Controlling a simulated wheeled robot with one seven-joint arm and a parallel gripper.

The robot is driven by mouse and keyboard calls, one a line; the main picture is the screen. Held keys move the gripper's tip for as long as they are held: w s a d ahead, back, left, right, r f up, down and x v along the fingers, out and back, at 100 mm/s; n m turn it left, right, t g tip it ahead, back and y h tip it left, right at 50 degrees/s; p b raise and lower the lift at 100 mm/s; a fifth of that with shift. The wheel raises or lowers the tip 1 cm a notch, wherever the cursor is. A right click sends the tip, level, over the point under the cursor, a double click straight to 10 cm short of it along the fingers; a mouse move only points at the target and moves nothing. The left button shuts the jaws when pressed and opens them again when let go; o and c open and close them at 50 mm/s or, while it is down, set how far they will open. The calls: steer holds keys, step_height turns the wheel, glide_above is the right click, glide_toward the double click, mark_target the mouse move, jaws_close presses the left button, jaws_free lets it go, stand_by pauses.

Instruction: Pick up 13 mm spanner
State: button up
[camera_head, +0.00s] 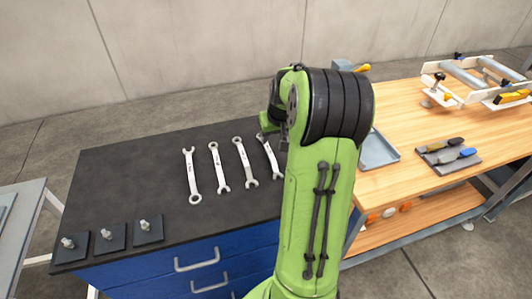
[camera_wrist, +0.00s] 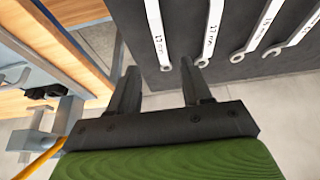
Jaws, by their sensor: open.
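Several silver spanners lie side by side on the dark bench top, apart from each other. In the head view they are the far-left one (camera_head: 192,175), two middle ones (camera_head: 219,167) (camera_head: 243,163) and a right one (camera_head: 269,156) partly hidden by my arm. In the wrist view the leftmost spanner (camera_wrist: 156,30) bears a marking that looks like 13 mm, though it is small. The one beside it (camera_wrist: 212,35) has a marking I cannot read surely. My gripper (camera_wrist: 160,67) is open and empty, its fingertips near the lower end of the leftmost spanner. In the head view my arm hides the gripper.
Three black plates with bolts (camera_head: 110,237) stand at the bench's front left. A wooden table (camera_head: 400,110) to the right holds a grey tray (camera_head: 378,150), tools on a dark pad (camera_head: 448,157) and a fixture (camera_head: 478,80). The bench's left middle is clear.

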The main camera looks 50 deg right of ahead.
mark_target(269, 149)
steer(key=x, duration=0.4)
steer(key=shift+d, duration=0.2)
steer(key=x, duration=0.3)
steer(key=b+x, duration=0.1)
steer(key=x, duration=0.1)
steer(key=shift+w+a+f, duration=0.1)
steer(key=shift+w+f, duration=0.25)
steer(key=shift+r, duration=0.1)
steer(key=shift+c, duration=0.7)
jaws_close()
